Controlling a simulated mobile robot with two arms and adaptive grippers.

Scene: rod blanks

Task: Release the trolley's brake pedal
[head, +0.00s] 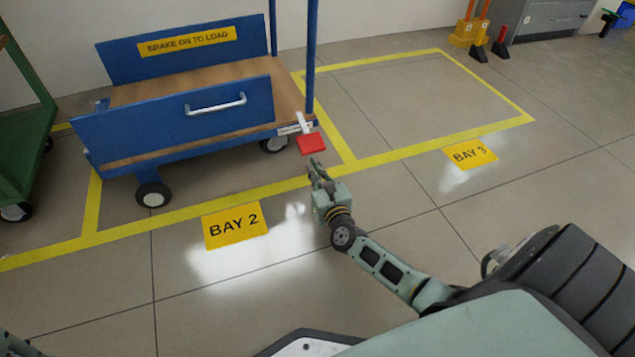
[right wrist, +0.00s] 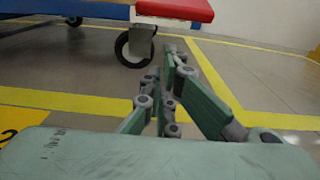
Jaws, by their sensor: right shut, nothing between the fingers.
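The blue trolley (head: 110,62) with a wooden deck stands in the bay marked BAY 2. Its red brake pedal (head: 311,143) sticks out at the trolley's right corner on a pale lever (head: 303,122). The pedal also shows at the top of the right wrist view (right wrist: 182,9), seen from low down, above a caster wheel (right wrist: 134,48). My right gripper (head: 316,167) is shut and empty, its tips just short of the pedal in the head view. In the right wrist view, the fingertips (right wrist: 172,56) appear below the pedal; I cannot tell whether they touch it. My left gripper is out of view.
A green cart (head: 28,95) stands at the left edge. Yellow floor lines and the BAY 2 sign (head: 235,225) and BAY 3 sign (head: 470,154) lie flat. The bay to the right is empty. A grey cabinet (head: 545,18) and orange-handled items (head: 467,30) stand at the back right.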

